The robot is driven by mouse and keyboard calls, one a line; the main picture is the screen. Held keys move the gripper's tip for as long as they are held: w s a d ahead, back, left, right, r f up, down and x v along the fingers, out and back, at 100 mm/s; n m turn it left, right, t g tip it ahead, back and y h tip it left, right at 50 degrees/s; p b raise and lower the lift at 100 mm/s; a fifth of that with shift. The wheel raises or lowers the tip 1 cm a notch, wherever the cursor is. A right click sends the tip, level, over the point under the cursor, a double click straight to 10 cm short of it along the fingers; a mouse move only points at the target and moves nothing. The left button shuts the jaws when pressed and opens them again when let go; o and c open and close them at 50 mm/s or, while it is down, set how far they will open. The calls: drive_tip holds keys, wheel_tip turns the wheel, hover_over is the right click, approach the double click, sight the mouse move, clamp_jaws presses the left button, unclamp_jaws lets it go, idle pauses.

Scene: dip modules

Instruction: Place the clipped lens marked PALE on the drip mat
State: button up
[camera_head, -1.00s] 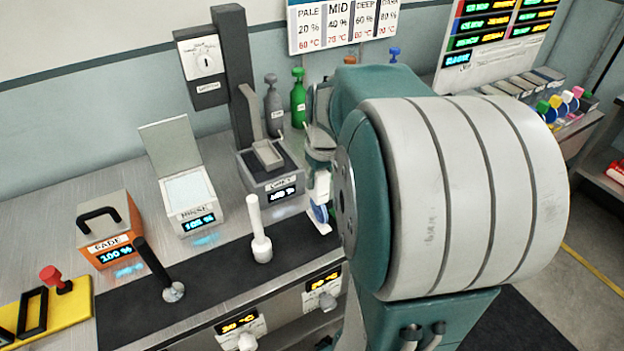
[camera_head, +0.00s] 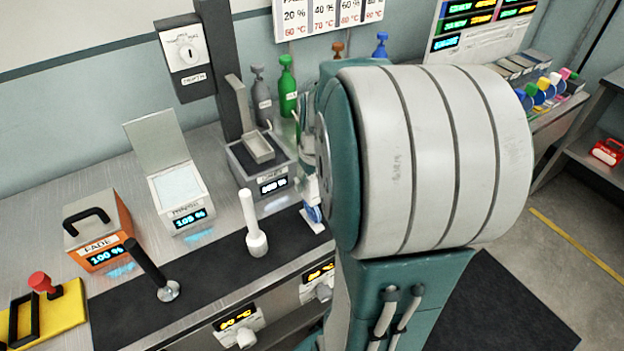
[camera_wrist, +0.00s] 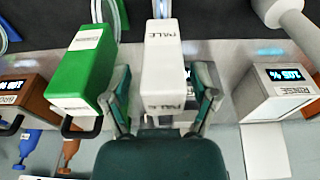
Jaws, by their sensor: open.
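The white clip block marked PALE (camera_wrist: 166,70) sits between the two fingers of my gripper (camera_wrist: 163,95) in the wrist view. The fingers are spread on either side of it, and I cannot tell whether either touches. A bluish lens edge (camera_wrist: 160,9) shows beyond the block. In the head view the blue lens (camera_head: 314,214) stands at the edge of my arm, which hides most of the gripper. The dark mat (camera_head: 205,275), which looks like the drip mat, runs along the counter front, left of the lens.
A green clip block (camera_wrist: 84,68) stands close to the left of my gripper. A white-handled tool (camera_head: 255,228) and a black-handled one (camera_head: 154,271) stand on the mat. The rinse box (camera_head: 180,200), orange fade box (camera_head: 98,230) and grey heated unit (camera_head: 262,165) line the counter behind.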

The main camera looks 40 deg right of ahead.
drive_tip(key=r, duration=0.4)
drive_tip(key=s+r, duration=0.1)
drive_tip(key=r, duration=0.7)
drive_tip(key=shift+s+a+r, duration=0.1)
drive_tip(key=shift+s+a, duration=0.2)
drive_tip(key=shift+s, duration=0.1)
drive_tip(key=s+a+f+n+t, duration=0.1)
drive_tip(key=s+a+t, duration=0.1)
drive_tip(key=a, duration=0.8)
drive_tip(key=s+a+n+t, duration=0.1)
drive_tip(key=s+a, duration=0.3)
drive_tip(key=a, duration=0.7)
drive_tip(key=shift+s+f+t, duration=0.3)
drive_tip(key=shift+f+t, duration=0.05)
drive_tip(key=shift+t, duration=0.05)
